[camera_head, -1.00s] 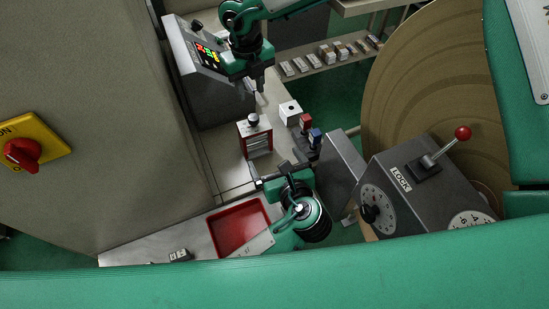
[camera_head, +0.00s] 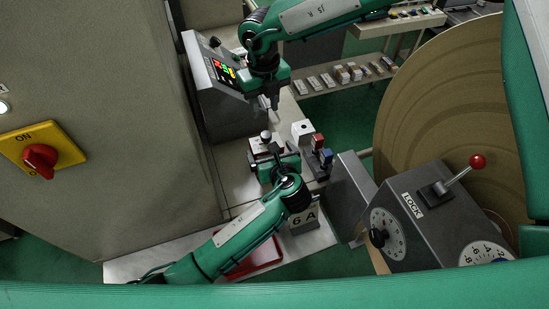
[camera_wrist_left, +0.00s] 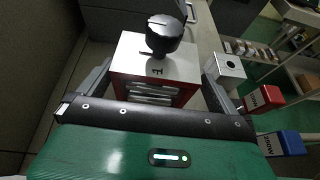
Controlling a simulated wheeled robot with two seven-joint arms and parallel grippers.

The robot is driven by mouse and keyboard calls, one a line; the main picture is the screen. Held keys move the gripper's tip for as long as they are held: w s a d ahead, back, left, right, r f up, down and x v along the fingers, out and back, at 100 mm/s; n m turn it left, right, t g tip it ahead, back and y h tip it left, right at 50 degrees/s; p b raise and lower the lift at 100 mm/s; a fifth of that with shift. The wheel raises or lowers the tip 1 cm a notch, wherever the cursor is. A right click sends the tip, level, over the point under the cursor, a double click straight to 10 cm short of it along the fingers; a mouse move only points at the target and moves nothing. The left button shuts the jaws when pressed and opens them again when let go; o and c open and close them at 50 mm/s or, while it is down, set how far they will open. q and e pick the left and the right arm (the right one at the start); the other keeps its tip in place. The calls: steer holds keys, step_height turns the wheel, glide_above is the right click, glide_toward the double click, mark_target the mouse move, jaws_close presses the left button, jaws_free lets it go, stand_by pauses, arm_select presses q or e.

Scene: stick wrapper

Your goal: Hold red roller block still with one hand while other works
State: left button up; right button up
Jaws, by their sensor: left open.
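The red roller block (camera_head: 257,149) stands on the grey bench in the head view, a knob on its top, partly hidden by my left gripper (camera_head: 274,163). In the left wrist view, the block (camera_wrist_left: 155,68) has a light top, red sides, a black knob and slots in its front. My left gripper's fingers stand open on both sides of it, with a gap visible at each side. My right gripper (camera_head: 267,104) hangs above and behind the block, near the display console, pointing down and apart from the block. Whether its fingers are apart is too small to tell.
A console (camera_head: 217,75) is behind left. A grey LOCK box (camera_head: 430,220) with a red-knobbed lever is at right. A red tray (camera_head: 262,258) lies under my left arm.

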mark_target(268, 133)
arm_select(q)
steer(key=shift+w+a+f, duration=0.1)
steer(key=shift+w, duration=0.15)
steer(key=c, duration=1.3)
steer(key=shift+c, duration=0.7)
arm_select(e)
steer(key=shift+o, duration=1.5)
steer(key=f+m, duration=0.2)
steer(key=f, duration=0.1)
steer(key=f+m, duration=0.5)
steer(key=f, duration=0.1)
steer(key=shift+w+d+f+m, duration=0.2)
steer(key=shift+d+f+m, duration=0.1)
steer(key=shift+f, duration=0.1)
